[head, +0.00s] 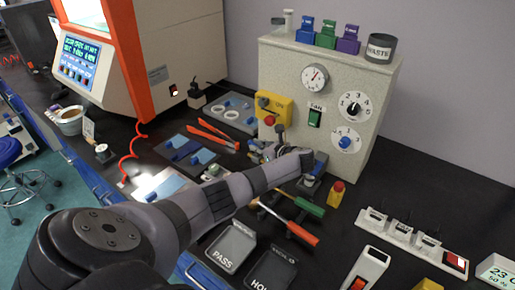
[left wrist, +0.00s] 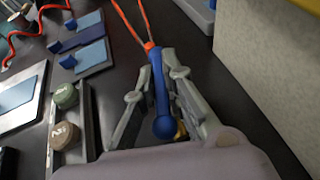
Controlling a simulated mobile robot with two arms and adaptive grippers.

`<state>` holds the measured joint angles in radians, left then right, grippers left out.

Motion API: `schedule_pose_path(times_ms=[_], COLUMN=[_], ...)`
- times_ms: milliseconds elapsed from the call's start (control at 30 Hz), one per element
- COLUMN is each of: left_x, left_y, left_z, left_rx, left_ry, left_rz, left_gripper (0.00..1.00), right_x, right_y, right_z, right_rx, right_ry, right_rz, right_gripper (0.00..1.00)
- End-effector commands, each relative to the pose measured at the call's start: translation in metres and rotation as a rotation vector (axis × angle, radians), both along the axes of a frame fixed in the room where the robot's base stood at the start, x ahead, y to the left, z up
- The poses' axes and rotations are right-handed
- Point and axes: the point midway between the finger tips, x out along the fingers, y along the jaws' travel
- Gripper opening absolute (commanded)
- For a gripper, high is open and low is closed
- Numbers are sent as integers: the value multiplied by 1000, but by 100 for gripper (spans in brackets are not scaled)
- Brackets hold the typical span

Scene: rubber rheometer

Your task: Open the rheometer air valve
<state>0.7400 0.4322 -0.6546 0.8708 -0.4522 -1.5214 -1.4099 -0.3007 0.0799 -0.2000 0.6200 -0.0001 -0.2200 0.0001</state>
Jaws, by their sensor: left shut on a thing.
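My left gripper (head: 268,150) reaches over the bench, close in front of the grey control cabinet (head: 335,95). In the left wrist view its two grey fingers (left wrist: 160,95) are closed on either side of a slim blue lever (left wrist: 161,90) with a round blue knob at its near end. I take this lever to be the air valve handle. The valve body is mostly hidden under the gripper, with a small yellow bit showing by the knob. My right gripper is in neither view.
Orange-handled tongs (head: 212,137) lie beyond the gripper. A yellow box with a red button (head: 270,121) is on the cabinet front. Screwdrivers (head: 290,220), a red-topped yellow button (head: 336,193) and PASS and HOLD trays (head: 232,246) lie nearby. The orange machine (head: 130,60) stands at left.

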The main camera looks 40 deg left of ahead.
Motion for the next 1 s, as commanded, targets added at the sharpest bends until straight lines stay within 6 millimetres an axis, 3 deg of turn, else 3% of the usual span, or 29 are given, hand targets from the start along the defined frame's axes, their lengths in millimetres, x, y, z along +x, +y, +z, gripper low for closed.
schedule_pose_path(times_ms=[367, 400, 667, 1000], left_x=[0, 0, 0, 0], left_y=[1, 1, 0, 0], left_z=[1, 1, 0, 0], left_rx=[1, 1, 1, 1], left_ry=[-2, -1, -1, 0], left_rz=[4, 4, 4, -2], left_gripper=[0, 12, 30, 30], right_x=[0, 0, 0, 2], right_y=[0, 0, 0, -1], right_z=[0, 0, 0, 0], right_rx=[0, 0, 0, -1], right_ry=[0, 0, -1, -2], right_rz=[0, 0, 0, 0], right_gripper=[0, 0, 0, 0])
